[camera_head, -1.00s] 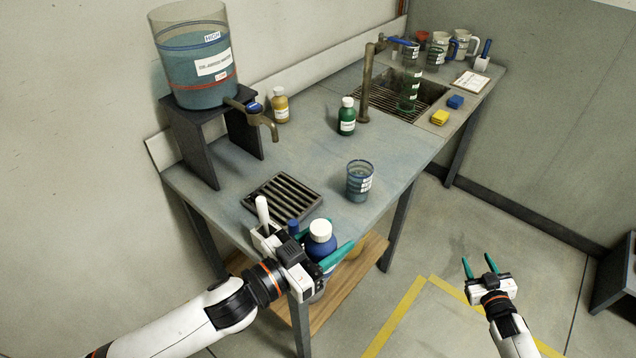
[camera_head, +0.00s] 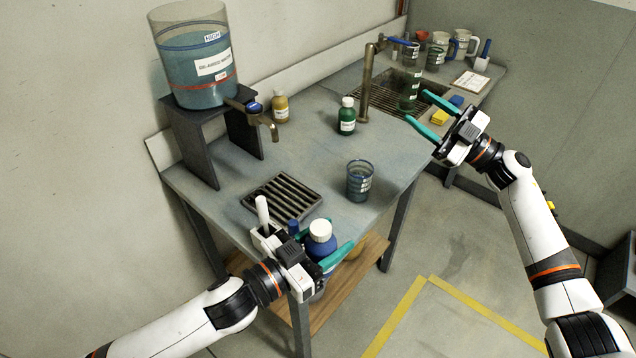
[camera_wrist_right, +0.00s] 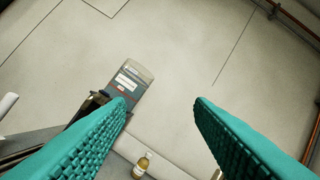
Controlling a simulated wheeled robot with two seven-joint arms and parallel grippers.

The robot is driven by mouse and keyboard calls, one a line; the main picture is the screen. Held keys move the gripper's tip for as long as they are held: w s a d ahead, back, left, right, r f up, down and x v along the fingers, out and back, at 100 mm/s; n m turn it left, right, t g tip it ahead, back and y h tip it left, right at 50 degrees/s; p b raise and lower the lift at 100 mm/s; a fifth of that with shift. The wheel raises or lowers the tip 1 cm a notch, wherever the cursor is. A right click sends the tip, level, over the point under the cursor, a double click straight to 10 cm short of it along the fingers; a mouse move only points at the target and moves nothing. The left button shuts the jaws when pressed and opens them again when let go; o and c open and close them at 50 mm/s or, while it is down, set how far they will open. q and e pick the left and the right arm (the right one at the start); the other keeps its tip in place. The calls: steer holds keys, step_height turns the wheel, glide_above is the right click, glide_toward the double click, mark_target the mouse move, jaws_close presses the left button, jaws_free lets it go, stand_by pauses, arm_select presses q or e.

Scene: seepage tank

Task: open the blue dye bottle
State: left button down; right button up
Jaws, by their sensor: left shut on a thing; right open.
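The blue dye bottle (camera_head: 320,242) has a white cap (camera_head: 320,230) on top. It is upright at the table's front edge in the head view. My left gripper (camera_head: 328,250) is shut around its body below the cap. The bottle's lower part is partly hidden by the gripper and arm. My right gripper (camera_head: 425,112) is open and empty, raised over the front right side of the table near the sink, well to the right of the bottle. Its two teal fingers also show apart in the right wrist view (camera_wrist_right: 160,105), with nothing between them.
A glass beaker (camera_head: 360,181) stands to the right of a drain grate (camera_head: 282,196). A green bottle (camera_head: 347,116) and a yellow bottle (camera_head: 281,106) stand farther back. A large tank (camera_head: 196,85) sits on a dark stand. A tall tap (camera_head: 367,85) rises by the sink.

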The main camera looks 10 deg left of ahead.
steer(key=s+a+r+n+g+h, duration=0.1)
steer(key=s+a+r+n+g, duration=0.2)
steer(key=a+g, duration=0.2)
steer(key=s+a+r+n+g, duration=0.3)
steer(key=s+a+g, duration=0.1)
steer(key=a, duration=0.2)
steer(key=n+h, duration=0.3)
steer(key=h, duration=1.6)
glide_above(318, 228)
steer(key=shift+t, duration=0.3)
steer(key=f, duration=0.4)
steer(key=shift+a+f, duration=0.25)
steer(key=shift+f, duration=0.1)
steer(key=shift+d+f+h, duration=0.15)
steer(key=shift+d+h, duration=0.1)
steer(key=shift+h, duration=0.15)
steer(key=shift+f+t, duration=0.3)
step_height(318, 228, down, 7)
steer(key=shift+f, duration=0.15)
